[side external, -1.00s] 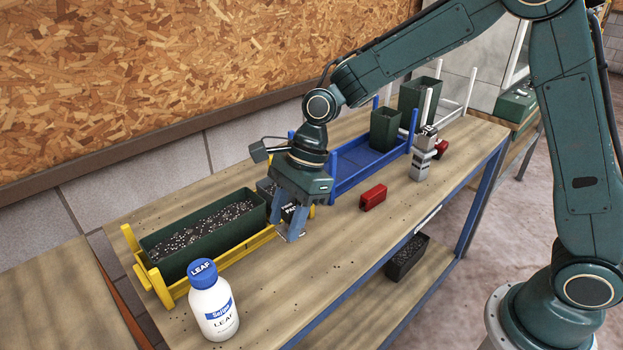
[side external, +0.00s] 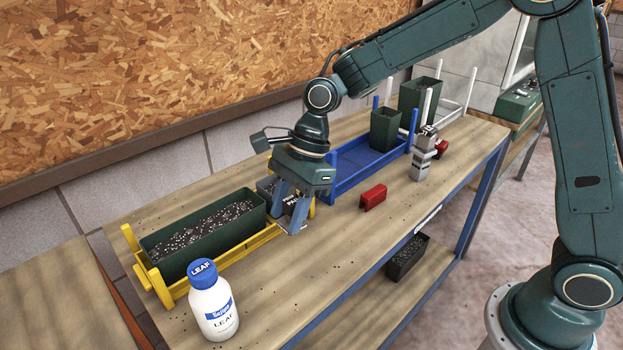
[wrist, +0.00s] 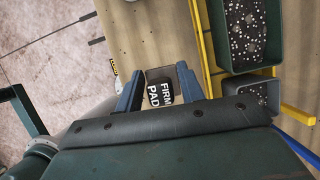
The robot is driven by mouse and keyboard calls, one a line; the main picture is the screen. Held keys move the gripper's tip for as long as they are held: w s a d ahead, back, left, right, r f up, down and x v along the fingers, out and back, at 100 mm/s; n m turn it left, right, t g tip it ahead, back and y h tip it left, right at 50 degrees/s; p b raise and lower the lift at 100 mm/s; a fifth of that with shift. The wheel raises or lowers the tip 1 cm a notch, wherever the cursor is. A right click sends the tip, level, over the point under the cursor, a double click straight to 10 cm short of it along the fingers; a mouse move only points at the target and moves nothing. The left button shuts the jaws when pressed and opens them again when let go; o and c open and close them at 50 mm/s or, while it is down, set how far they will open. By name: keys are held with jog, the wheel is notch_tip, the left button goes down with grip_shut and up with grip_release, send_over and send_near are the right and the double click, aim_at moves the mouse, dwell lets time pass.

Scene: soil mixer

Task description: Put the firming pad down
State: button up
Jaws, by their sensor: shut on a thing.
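My gripper (side external: 291,216) is shut on the firming pad (side external: 291,203), a dark block with white lettering, low beside the yellow rack's right end in the side view. In the wrist view the firming pad (wrist: 160,92), reading "FIRM PAD", shows between the two blue fingers of my gripper (wrist: 159,85). A metal plate shows at the fingertips. I cannot tell whether the pad touches the bench. My gripper hides part of it and of the small grey pot (side external: 265,187) behind.
A long green planter (side external: 205,238) of speckled soil sits in the yellow rack (side external: 240,250). A white bottle (side external: 213,305) stands in front. A red block (side external: 373,198) and a blue rack (side external: 365,170) are to the right. The front bench strip (side external: 330,250) is mostly clear.

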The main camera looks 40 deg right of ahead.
jog(key=d+f+n+g, duration=0.1)
jog(key=d+n, duration=0.2)
jog(key=d, duration=0.2)
jog(key=d+f+n+g+h, duration=0.1)
jog(key=d+n, duration=0.2)
jog(key=d, duration=0.2)
jog(key=s+d+f+n+g, duration=0.1)
jog(key=d+f+n, duration=0.1)
jog(key=d+n, duration=0.2)
jog(key=shift+s+d+f+g+h, duration=0.1)
jog(key=shift+d+g+h, duration=0.2)
jog(key=shift+d, duration=0.5)
jog(key=shift+s+d+n+g+h, duration=0.15)
jog(key=shift+s+d+n, duration=0.05)
jog(key=shift+d+n, duration=0.45)
jog(key=shift+s+d+n+g+h, duration=0.2)
jog(key=shift+d+n, duration=0.35)
jog(key=shift+d, duration=0.2)
jog(key=shift+w+d+n+h, duration=0.2)
jog(key=shift+d+n+h, duration=0.05)
jog(key=shift+d+n, duration=0.4)
jog(key=w+d+r+n+h, duration=0.1)
jog(key=w+d+n, duration=0.2)
jog(key=d+n, duration=0.2)
jog(key=shift+r+h, duration=0.4)
jog(key=shift+g, duration=0.25)
